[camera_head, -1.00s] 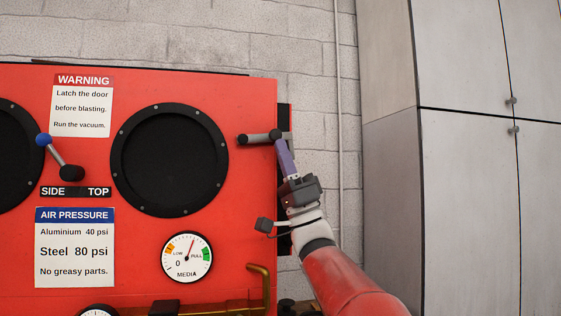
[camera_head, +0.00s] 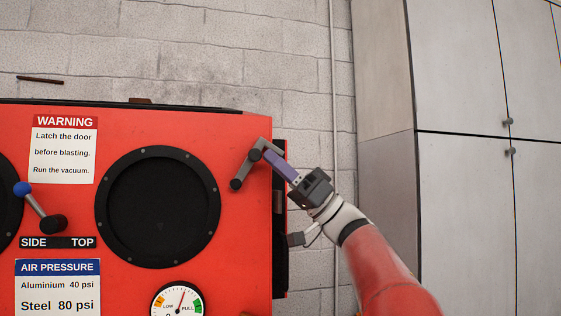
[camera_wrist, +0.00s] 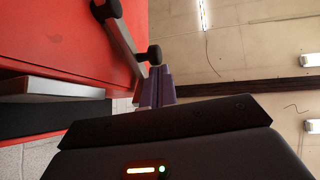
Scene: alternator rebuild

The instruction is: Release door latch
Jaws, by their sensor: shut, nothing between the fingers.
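The door latch is a grey lever with black knobs (camera_head: 245,170) at the upper right corner of the red blasting cabinet's front. It slants, with one black knob toward the lower left and a grey link toward the upper right. In the wrist view the latch lever (camera_wrist: 124,38) runs from one knob at the top to a second knob just beyond my fingertips. My gripper (camera_head: 270,155) has its purple fingers shut, with nothing between them. The fingertips are right beside the nearer knob; I cannot tell whether they touch it. They also show in the wrist view (camera_wrist: 157,76).
The red cabinet (camera_head: 230,290) carries a round black port (camera_head: 158,207), a blue-knobbed lever (camera_head: 38,208), signs and a media gauge (camera_head: 178,301). A grey wall cupboard (camera_head: 460,200) stands at the right.

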